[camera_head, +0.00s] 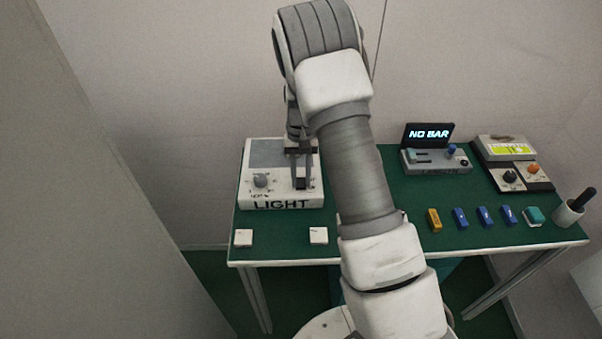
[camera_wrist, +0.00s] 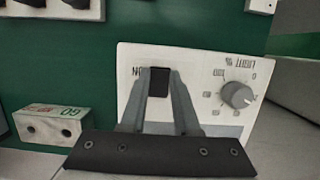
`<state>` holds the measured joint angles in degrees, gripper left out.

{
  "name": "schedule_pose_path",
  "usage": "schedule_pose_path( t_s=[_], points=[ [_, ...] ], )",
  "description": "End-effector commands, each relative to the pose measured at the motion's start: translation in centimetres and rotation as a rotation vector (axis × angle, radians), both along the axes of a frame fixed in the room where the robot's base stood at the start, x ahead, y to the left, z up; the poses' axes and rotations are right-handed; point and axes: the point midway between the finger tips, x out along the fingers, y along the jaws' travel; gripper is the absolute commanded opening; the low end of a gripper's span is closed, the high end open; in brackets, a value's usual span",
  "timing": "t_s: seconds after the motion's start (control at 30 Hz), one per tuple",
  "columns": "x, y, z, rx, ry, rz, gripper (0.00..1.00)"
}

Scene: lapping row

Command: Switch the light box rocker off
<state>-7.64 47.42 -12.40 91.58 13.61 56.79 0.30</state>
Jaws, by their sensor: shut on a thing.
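The light box (camera_head: 250,195) is white with a grey panel and the word LIGHT on its front, at the left of the green table. It also shows upside down in the wrist view (camera_wrist: 205,68), with a grey round dial (camera_wrist: 238,95). The black rocker (camera_wrist: 159,82) sits beside an ON mark, between my fingertips. Which way it is tipped cannot be told. My gripper (camera_head: 301,184) reaches down over the right part of the box. In the wrist view my gripper (camera_wrist: 161,80) has its two fingers shut on the rocker's sides, hiding part of it.
Two small white blocks (camera_head: 243,238) (camera_head: 318,236) lie near the table's front edge. A NO BAR display (camera_head: 430,134), a device with dials (camera_head: 508,150), several coloured blocks (camera_head: 460,218) and a pen cup (camera_head: 567,212) stand to the right. My arm covers the table's middle.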

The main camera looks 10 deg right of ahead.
Motion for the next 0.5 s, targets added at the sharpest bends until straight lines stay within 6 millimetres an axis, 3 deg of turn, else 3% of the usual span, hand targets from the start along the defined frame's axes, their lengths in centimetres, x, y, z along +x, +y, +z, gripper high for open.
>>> schedule_pose_path(
  t_s=[0.33, 0.37, 0.5],
  points=[
    [0.13, -0.03, 0.08, 0.002, 0.008, -0.001, 0.0],
    [0.13, -0.03, 0.08, 0.002, 0.008, -0.001, 0.32],
    [0.12, -0.02, 0.06, 0.003, 0.008, 0.0, 0.57]
  ],
)
